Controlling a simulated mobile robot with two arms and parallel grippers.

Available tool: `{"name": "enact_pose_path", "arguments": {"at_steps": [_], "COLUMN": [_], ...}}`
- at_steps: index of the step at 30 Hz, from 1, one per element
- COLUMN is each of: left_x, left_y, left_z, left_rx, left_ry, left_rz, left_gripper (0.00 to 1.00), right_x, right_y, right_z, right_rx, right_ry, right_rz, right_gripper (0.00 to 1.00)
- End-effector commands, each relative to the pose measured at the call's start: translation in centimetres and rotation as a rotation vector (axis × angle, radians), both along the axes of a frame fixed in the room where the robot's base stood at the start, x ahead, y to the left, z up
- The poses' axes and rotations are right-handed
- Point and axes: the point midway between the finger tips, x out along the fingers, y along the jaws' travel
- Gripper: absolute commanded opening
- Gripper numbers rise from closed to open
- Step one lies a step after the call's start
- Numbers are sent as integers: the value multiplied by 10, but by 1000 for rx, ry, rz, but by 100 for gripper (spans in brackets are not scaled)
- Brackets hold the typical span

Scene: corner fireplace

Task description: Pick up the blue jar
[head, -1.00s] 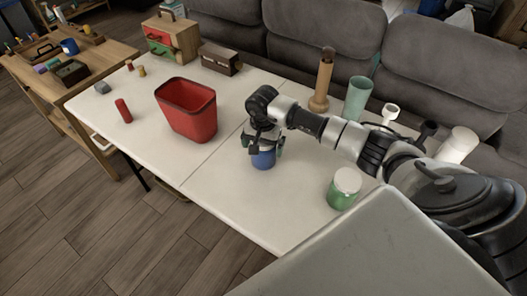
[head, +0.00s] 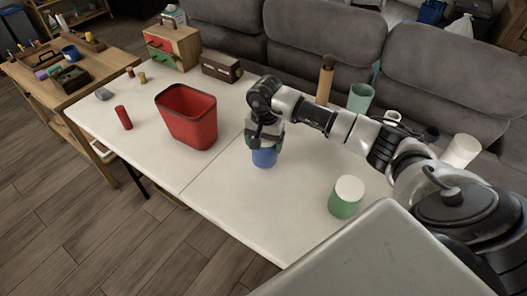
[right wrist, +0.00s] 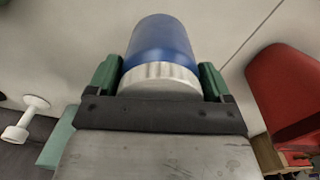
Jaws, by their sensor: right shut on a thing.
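The blue jar (head: 264,157) stands out below my right gripper (head: 265,147) over the middle of the white table (head: 230,195), to the right of the red bin. In the right wrist view the blue jar (right wrist: 162,38) has a white ribbed lid. The green fingers of my right gripper (right wrist: 160,78) are shut on the lid from both sides. The jar looks upright. I cannot tell for sure whether its base touches the table. My left gripper is not in view.
A red bin (head: 187,117) stands left of the jar. A green jar with a white lid (head: 345,202) stands to the right, near my body. A teal cup (head: 360,97) and a wooden bottle (head: 325,80) are behind my arm. The table front is clear.

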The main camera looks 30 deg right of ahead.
Motion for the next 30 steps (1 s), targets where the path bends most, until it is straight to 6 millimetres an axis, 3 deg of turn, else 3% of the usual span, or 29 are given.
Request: {"name": "enact_pose_path", "arguments": {"at_steps": [6, 13, 20, 30], "left_x": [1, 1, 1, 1], "left_y": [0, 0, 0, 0], "left_z": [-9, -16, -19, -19], "left_rx": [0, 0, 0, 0], "left_ry": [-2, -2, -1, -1], "left_rz": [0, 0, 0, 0], "left_gripper": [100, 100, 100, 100], "right_x": [-49, -87, -103, -105], "right_y": [-21, -35, -41, -41], "right_z": [24, 49, 61, 63], "right_rx": [-9, -7, -3, -3], "right_ry": [6, 7, 6, 7], "right_rz": [1, 0, -1, -1], "right_gripper": [51, 51, 51, 51]}}
